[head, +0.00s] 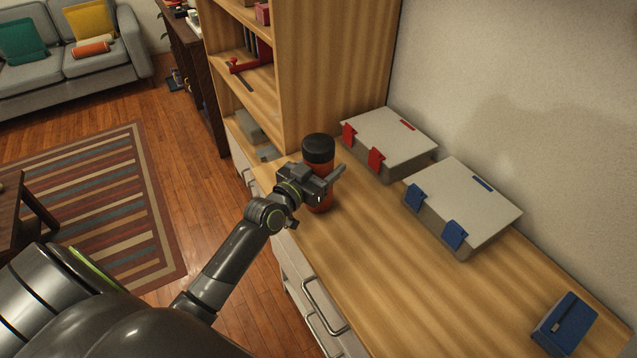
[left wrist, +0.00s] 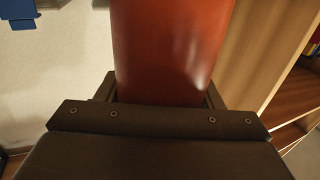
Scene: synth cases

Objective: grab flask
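The flask (head: 318,152) is orange-red with a black lid and stands upright on the wooden counter (head: 345,250), near the shelf unit. My left gripper (head: 329,179) is at the middle of the flask, with one finger showing along its right side. In the left wrist view the flask's red body (left wrist: 170,45) fills the space between the two fingers. The view does not show whether the fingers press on it. My right gripper is in neither view.
A case with red latches (head: 391,141) and a case with blue latches (head: 467,203) lie behind and right of the flask. A small blue case (head: 565,322) is at the right end. The shelf unit (head: 335,70) rises close behind the flask. The front counter stretch is clear.

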